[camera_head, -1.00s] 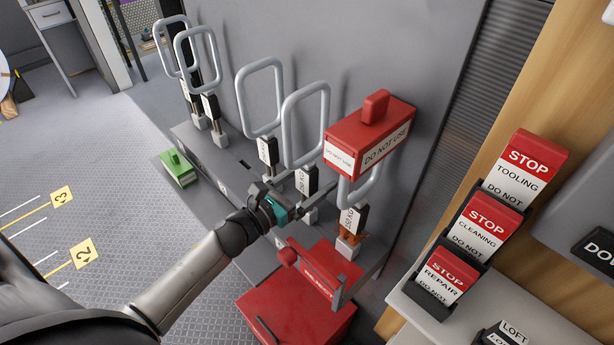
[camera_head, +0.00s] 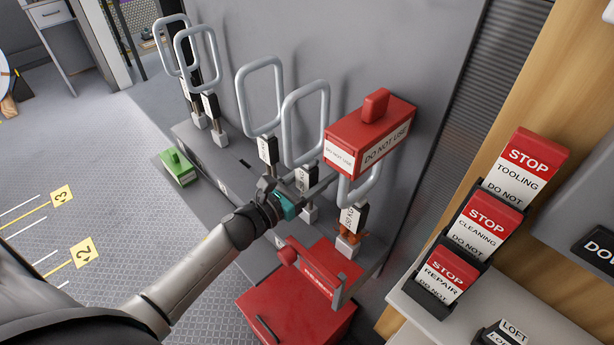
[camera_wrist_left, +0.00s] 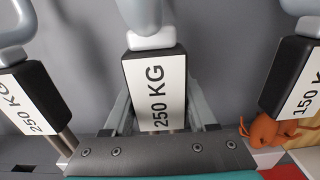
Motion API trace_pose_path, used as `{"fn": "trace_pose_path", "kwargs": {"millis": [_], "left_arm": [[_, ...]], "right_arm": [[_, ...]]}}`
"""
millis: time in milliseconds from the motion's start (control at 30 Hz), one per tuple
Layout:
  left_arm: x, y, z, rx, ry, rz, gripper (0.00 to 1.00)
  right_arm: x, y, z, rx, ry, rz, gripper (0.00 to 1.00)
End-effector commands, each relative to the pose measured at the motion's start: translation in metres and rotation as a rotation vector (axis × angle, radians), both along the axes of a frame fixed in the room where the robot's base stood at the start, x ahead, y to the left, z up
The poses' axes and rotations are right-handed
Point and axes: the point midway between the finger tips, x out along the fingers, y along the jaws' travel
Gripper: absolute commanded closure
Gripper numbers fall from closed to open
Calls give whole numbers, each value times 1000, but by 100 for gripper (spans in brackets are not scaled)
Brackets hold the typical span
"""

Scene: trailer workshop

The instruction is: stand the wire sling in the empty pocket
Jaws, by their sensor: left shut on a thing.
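Several grey wire slings with looped tops and black-and-white tags stand in a row on the grey rack (camera_head: 195,150). My left gripper (camera_head: 313,186) is shut on one, a 250 KG sling (camera_head: 304,112), around its lower part at the tag. In the left wrist view this sling's tag (camera_wrist_left: 158,90) sits upright between the two fingers. A small dark opening (camera_head: 246,163), perhaps the empty pocket, shows in the rack left of another 250 KG sling (camera_head: 258,95). It also shows in the wrist view (camera_wrist_left: 22,168). My right gripper is not in view.
A red box (camera_head: 300,300) with a handle is in front. A green block (camera_head: 178,168) lies left. Grey wall stands behind.

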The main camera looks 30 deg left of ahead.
Motion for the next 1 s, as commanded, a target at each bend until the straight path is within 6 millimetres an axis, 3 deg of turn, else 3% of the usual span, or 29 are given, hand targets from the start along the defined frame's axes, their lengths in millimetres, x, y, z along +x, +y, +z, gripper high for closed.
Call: {"fn": "trace_pose_path", "kwargs": {"millis": [33,300,1000], "left_arm": [[0,0,0,0,0,0,73],[0,0,0,0,0,0,100],[1,0,6,0,-7,-2,100]], "right_arm": [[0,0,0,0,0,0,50],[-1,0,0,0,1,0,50],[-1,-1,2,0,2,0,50]]}}
